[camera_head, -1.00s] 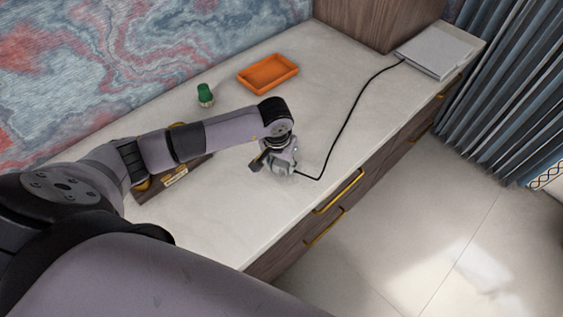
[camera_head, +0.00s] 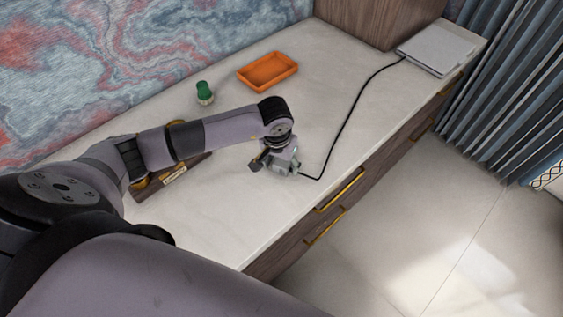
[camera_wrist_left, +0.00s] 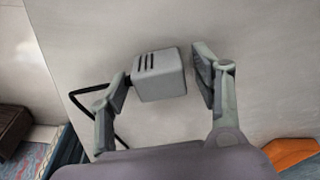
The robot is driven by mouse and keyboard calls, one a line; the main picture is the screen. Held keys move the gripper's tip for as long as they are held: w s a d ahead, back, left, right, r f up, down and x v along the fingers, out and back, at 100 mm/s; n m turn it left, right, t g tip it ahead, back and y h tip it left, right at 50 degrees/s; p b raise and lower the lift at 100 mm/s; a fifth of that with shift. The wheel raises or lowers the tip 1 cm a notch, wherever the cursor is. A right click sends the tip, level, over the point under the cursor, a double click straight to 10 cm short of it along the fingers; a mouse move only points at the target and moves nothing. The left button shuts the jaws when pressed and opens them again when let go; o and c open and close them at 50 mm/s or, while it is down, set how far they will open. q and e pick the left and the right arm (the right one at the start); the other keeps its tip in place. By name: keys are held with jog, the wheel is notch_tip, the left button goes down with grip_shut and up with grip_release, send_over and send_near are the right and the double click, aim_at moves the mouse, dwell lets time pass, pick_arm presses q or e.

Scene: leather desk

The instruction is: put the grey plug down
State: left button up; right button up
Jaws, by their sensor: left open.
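The grey plug (camera_wrist_left: 158,75), a light grey block with dark slots on its face, sits at the desk surface between the fingers of my left gripper (camera_wrist_left: 160,72). The jaws are open around it. The left finger is close to its cable side, and a gap shows between the right finger and the block. In the head view the plug (camera_head: 284,170) is partly hidden by my left gripper (camera_head: 273,164), near the desk's front edge. A black cable (camera_head: 341,120) runs from it. My right gripper is not in view.
The cable leads to a flat grey device (camera_head: 436,48) at the far right. An orange tray (camera_head: 267,72) and a green-topped small object (camera_head: 204,92) stand at the back. A brown wooden object (camera_head: 178,177) lies partly under my left arm.

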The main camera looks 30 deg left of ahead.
pick_arm(q)
jog(key=shift+r+p, duration=0.65)
jog(key=shift+p, duration=0.15)
jog(key=shift+r, duration=0.4)
notch_tip(320, 180, up, 11)
jog(key=s+b, duration=0.1)
jog(key=shift+s+b, duration=0.35)
jog(key=shift+b, duration=0.05)
